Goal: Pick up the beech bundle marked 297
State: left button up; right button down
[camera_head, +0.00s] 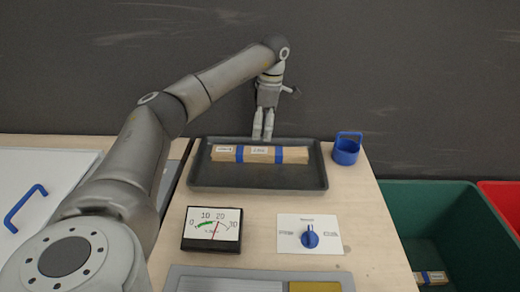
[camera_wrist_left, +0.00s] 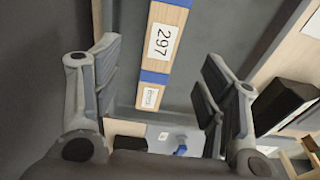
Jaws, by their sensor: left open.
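The beech bundle (camera_head: 290,155) lies lengthwise across the dark tray (camera_head: 255,182), with two blue bands and two white labels. In the left wrist view the bundle (camera_wrist_left: 155,75) shows the number 297 on its larger label. My left gripper (camera_head: 263,136) points down at the tray's back edge, close behind the bundle in the head view. In the left wrist view its open fingers (camera_wrist_left: 158,75) stand on either side of the bundle in the picture, with nothing held. How high the fingertips are above the bundle is hard to tell. My right gripper is not in view.
A dial gauge (camera_head: 212,229) and a blue knob on a white plate (camera_head: 310,236) sit in front. At right, a green crate (camera_head: 440,200) holds another banded bundle (camera_head: 432,278), beside a red crate (camera_head: 505,205).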

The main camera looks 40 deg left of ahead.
aim_at(259, 150)
pick_arm(q)
jog(key=f, duration=0.3)
jog(key=shift+s+a+f, duration=0.1)
jog(key=shift+s+f, duration=0.2)
jog(key=f, duration=0.3)
jog(key=f+p, duration=0.1)
jog(key=f, duration=0.1)
jog(key=shift+s+a+f, duration=0.1)
jog(key=shift+a+f, duration=0.15)
jog(key=shift+f, duration=0.05)
jog(key=shift+c, duration=0.2)
jog(key=c, duration=1.2)
jog(key=shift+r, duration=0.1)
jog(key=shift+c, duration=0.4)
jog(key=shift+r, duration=0.1)
